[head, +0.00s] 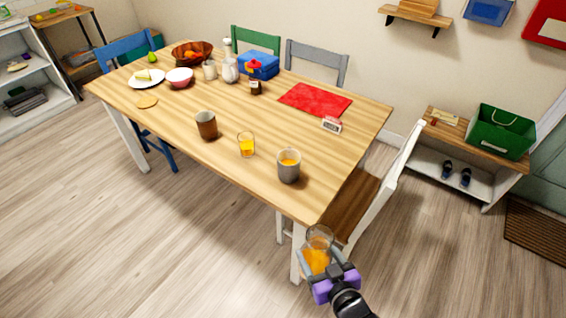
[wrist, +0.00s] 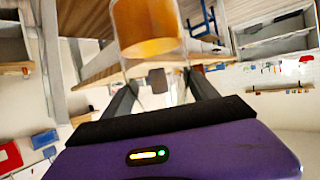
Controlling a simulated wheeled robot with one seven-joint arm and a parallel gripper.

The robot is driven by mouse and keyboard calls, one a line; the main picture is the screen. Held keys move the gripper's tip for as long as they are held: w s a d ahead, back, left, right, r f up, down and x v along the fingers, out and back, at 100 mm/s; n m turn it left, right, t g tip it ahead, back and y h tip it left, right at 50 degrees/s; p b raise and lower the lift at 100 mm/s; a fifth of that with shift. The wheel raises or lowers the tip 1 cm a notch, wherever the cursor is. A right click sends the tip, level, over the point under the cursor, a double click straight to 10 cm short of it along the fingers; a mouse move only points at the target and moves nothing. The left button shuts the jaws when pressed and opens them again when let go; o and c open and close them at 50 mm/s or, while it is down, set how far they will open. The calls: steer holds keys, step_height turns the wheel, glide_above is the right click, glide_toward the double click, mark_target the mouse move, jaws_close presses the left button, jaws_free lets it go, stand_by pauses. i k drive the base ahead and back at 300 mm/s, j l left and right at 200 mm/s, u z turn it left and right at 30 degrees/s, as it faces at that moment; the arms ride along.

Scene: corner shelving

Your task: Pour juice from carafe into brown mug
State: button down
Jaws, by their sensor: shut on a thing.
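My gripper (head: 322,264) is shut on the glass carafe (head: 318,238), which holds orange juice. The carafe is off the table's near right corner, beside the white chair. The wrist view, which appears turned over, shows the carafe (wrist: 148,28) between my fingers (wrist: 160,90). My gripper and carafe are well apart from the brown mug.
A white chair (head: 378,195) is at the right end.

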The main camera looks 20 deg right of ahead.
mark_target(208, 123)
steer(key=i+j+u, duration=0.2)
steer(key=i, duration=0.3)
steer(key=i+j+u, duration=0.15)
steer(key=i, duration=0.4)
steer(key=i+j+u, duration=0.2)
steer(key=i, duration=0.35)
